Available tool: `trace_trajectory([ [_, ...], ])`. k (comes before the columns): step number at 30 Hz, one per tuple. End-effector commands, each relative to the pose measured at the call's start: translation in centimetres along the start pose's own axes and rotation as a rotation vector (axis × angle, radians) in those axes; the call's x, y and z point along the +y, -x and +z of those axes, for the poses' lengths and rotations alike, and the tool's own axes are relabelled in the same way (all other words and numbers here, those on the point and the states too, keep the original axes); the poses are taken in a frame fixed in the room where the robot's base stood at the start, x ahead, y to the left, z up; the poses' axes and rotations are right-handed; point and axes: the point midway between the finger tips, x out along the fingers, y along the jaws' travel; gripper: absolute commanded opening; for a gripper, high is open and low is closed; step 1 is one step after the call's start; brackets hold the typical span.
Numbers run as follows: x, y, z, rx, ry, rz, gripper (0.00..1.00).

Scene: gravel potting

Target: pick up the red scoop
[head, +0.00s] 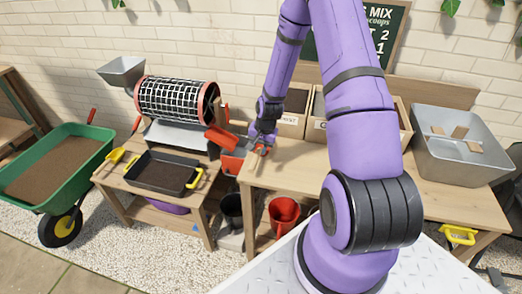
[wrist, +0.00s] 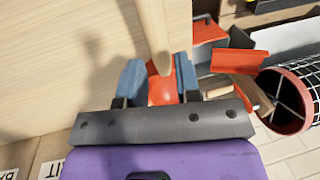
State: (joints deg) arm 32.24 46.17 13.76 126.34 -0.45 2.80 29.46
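The red scoop shows in the wrist view as a rounded red-orange shape (wrist: 162,90) between the two blue-grey fingers of my gripper (wrist: 158,72). A pale wooden piece above partly covers it; I cannot tell whether that is its handle or the bench edge. In the head view my gripper (head: 262,146) is low over the left end of the main bench (head: 300,170), with a little red showing at its fingertips. The fingers stand apart on either side of the red shape. Whether they touch it is hard to see.
Just left of my gripper are a red chute (head: 221,139) and a mesh drum (head: 177,101). A black tray (head: 160,173) with yellow handles stands on the lower left bench. A red bucket (head: 284,215) is below. A metal tub (head: 460,145) stands right.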

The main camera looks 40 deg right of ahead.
Motion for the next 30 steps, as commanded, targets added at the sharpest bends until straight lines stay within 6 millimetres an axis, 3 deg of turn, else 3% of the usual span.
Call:
trace_trajectory([
  [8, 0.0, -1.7, 0.1, -0.001, 0.001, 0.001, 0.31],
  [19, 0.0, -6.0, 0.6, -0.001, 0.002, 0.001, 0.31],
  [29, 0.0, -6.5, 0.5, 0.000, 0.001, 0.000, 0.31],
  [30, 0.0, -6.5, 0.5, 0.000, 0.001, 0.000, 0.24],
])
